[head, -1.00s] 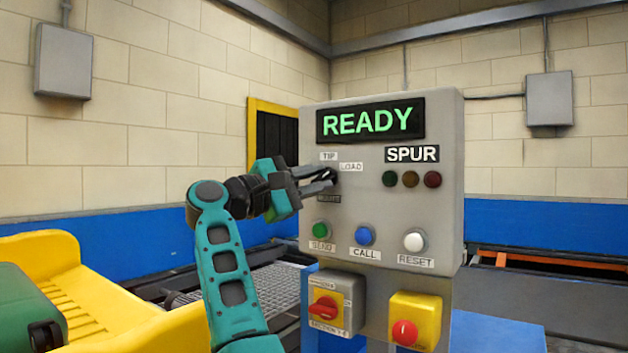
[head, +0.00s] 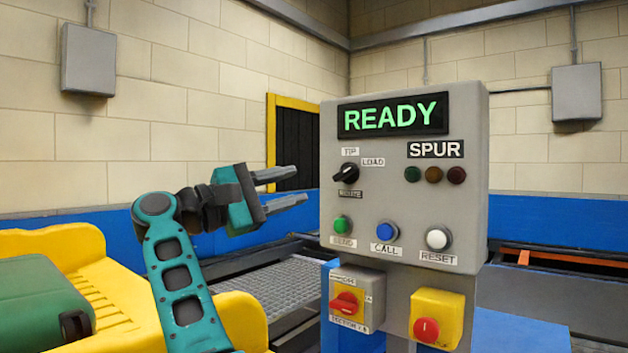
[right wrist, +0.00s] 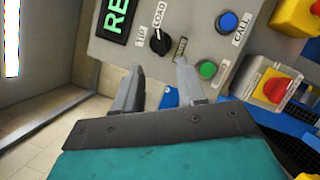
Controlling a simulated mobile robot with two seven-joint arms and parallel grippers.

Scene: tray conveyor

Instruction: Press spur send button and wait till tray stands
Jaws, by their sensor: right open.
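The grey spur panel (head: 396,225) stands in front of me, with its display (head: 393,115) reading READY in green. The green SEND button (head: 342,223) is at its lower left; it also shows in the right wrist view (right wrist: 207,69). Above it is the black selector knob (head: 346,173), with labels TIP, LOAD and a third I cannot read well. My right gripper (head: 287,187) is open and empty, left of the panel and apart from it, up and left of the SEND button. My left gripper is not in view. No tray on the spur can be made out.
A blue CALL button (head: 387,231) and white RESET button (head: 438,239) sit beside SEND. Below are a red rotary switch (head: 346,303) and a red stop button (head: 427,329). A yellow tray-like body (head: 120,290) with a green case (head: 42,305) stands at left.

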